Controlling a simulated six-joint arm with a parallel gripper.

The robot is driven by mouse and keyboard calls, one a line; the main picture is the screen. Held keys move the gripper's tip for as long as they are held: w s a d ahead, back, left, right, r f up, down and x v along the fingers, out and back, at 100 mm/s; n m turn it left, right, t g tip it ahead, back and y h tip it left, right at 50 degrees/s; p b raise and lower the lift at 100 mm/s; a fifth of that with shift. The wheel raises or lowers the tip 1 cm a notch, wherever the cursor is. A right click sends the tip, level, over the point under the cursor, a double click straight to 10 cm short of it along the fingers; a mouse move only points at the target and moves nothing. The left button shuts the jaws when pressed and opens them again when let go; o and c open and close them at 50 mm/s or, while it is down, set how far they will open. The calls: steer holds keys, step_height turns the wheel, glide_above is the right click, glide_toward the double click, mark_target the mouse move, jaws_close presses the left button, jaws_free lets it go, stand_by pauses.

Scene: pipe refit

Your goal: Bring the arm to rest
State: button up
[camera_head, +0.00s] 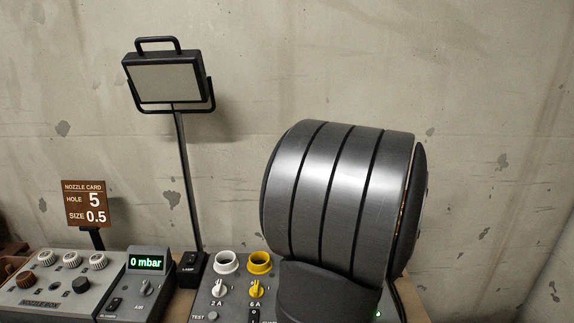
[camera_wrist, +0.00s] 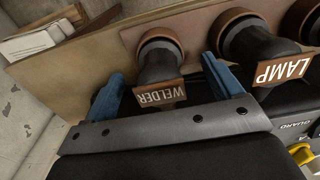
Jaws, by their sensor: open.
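My gripper (camera_wrist: 163,70) shows in the wrist view with its two blue fingers apart. A dark plug-like piece with a brown tag marked WELDER (camera_wrist: 160,92) appears between the fingers. Gaps show on both sides of it, and I cannot tell whether either finger touches it. A similar piece tagged LAMP (camera_wrist: 283,70) stands just right of the right finger. In the head view my gripper is hidden; a large dark grey rounded part of my own arm covers the right of the bench.
In the head view are a nozzle box (camera_head: 45,285), a 0 mbar gauge (camera_head: 147,263), a nozzle card (camera_head: 86,203), a tall lamp (camera_head: 165,83), a white socket (camera_head: 227,262) and a yellow socket (camera_head: 259,262). A wooden board (camera_wrist: 100,62) lies behind the plugs.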

step_height(320, 180, up, 6)
steer(key=shift+r, duration=0.2)
step_height(320, 180, down, 7)
steer(key=shift+f, duration=0.2)
step_height(320, 180, up, 2)
steer(key=shift+r, duration=0.95)
